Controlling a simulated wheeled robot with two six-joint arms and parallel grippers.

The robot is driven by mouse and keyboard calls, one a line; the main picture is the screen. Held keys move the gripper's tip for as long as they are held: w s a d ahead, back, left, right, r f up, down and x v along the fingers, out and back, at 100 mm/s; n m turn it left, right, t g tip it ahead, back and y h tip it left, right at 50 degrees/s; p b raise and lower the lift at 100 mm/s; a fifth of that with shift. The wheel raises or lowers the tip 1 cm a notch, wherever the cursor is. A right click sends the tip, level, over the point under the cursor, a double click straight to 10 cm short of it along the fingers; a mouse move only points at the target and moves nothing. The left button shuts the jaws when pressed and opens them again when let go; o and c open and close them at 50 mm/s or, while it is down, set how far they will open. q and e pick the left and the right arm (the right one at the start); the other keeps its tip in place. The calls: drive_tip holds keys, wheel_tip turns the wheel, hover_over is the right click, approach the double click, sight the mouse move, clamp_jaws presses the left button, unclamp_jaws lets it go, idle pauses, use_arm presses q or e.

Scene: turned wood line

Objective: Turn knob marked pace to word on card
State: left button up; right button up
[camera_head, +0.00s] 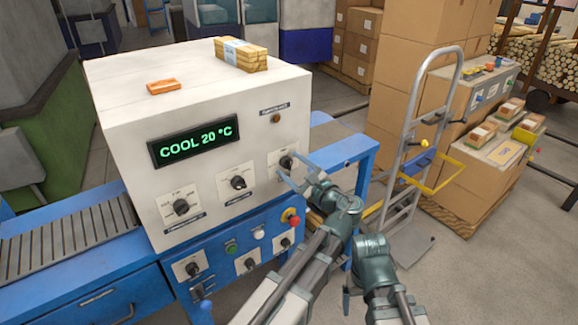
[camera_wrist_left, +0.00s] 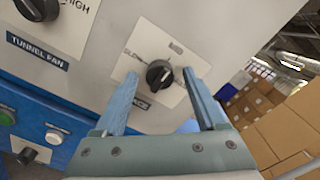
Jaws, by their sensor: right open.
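My left gripper (camera_head: 293,177) is at the knob. In the wrist view its blue fingers (camera_wrist_left: 160,90) stand apart on either side of it, with visible gaps. Part of my right arm shows, but not its fingertips. I cannot make out a card with a readable word.
Other knobs (camera_head: 238,182) and a red button (camera_head: 294,221) are close by. A wood bundle (camera_head: 240,54) and an orange block (camera_head: 174,86) lie on the cabinet (camera_head: 120,75). A hand truck (camera_head: 420,130) and cartons stand right.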

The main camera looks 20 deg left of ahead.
use_arm(q)
clamp_jaws()
drive_tip(key=shift+n, duration=0.3)
drive_tip(key=n, duration=0.3)
drive_tip(key=shift+n, duration=0.3)
drive_tip(key=n, duration=0.4)
drive_tip(key=shift+f+n, duration=0.1)
drive_tip(key=shift+n, duration=0.2)
drive_tip(key=n, duration=0.4)
drive_tip(key=shift+s+n, duration=0.1)
drive_tip(key=shift+n, duration=0.2)
drive_tip(key=shift+f+n, duration=0.1)
drive_tip(key=shift+n, duration=2.1)
